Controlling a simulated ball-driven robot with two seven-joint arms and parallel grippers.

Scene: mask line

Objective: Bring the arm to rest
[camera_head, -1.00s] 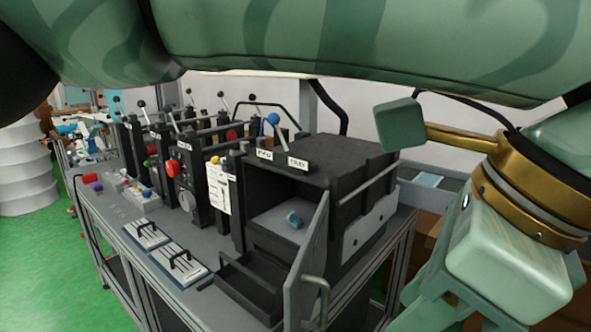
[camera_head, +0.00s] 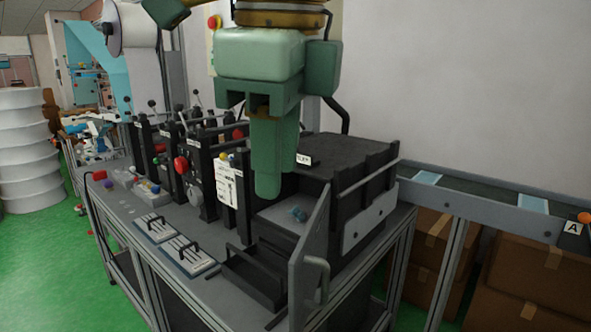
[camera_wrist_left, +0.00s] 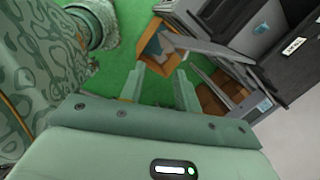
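My left gripper (camera_head: 268,190) hangs in the upper middle of the head view, fingers pointing down. It appears in front of the black machine with the open compartment; its distance from the machine is hard to judge. In the left wrist view the two fingers (camera_wrist_left: 159,88) stand well apart, with nothing held between them. An orange-brown box (camera_wrist_left: 153,48) with pale contents shows beyond the fingertips, well below. My right gripper is in neither view now.
The grey workbench (camera_head: 130,205) carries a row of black lever machines. A small blue item (camera_head: 298,214) lies in the open compartment, beside a swung-out grey door (camera_head: 312,250). A conveyor (camera_head: 480,198) runs right, above cardboard boxes (camera_head: 425,240).

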